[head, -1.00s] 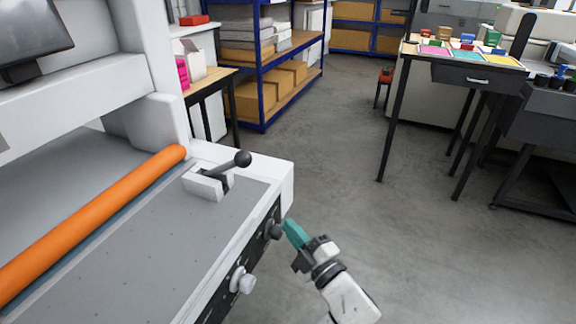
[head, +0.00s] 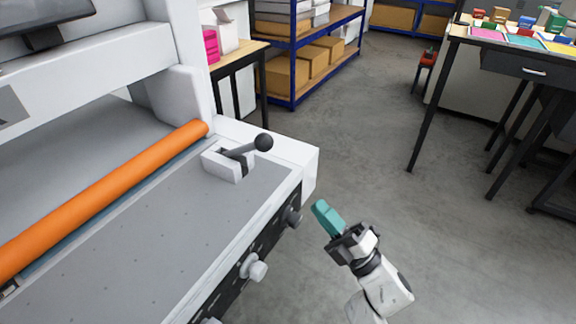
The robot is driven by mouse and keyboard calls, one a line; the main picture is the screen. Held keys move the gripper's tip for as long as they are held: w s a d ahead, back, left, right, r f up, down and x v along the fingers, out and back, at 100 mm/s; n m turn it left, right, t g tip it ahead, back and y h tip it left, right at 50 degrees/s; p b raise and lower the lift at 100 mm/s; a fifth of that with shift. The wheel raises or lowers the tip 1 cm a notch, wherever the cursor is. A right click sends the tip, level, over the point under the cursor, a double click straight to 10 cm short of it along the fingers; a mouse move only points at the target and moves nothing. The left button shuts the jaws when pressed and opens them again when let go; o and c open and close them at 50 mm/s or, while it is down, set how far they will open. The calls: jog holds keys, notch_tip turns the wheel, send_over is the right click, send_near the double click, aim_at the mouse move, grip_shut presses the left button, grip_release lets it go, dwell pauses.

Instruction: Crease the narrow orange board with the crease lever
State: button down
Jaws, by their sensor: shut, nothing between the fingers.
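A lever (head: 246,149) with a black ball knob rises from a white block at the right end of the machine's grey bed (head: 180,215). It leans up to the right; no label shows, so I cannot tell if it is the crease lever. A long orange cylinder (head: 110,192) lies across the machine behind the bed; it looks like a roller. I cannot make out a narrow orange board. My gripper (head: 325,214), with teal fingers, is shut and empty. In the picture it is below and right of the lever, beyond the machine's front right corner, apart from the lever.
Round knobs (head: 254,267) stick out of the machine's front face near my arm. Blue shelving (head: 294,60) with boxes stands behind. A dark table (head: 490,60) with coloured sheets and small items is at upper right. Grey floor (head: 430,230) is clear between.

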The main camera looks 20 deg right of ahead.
jog(key=p+x, duration=0.3)
jog(key=x, duration=1.1)
jog(key=shift+a, duration=0.1)
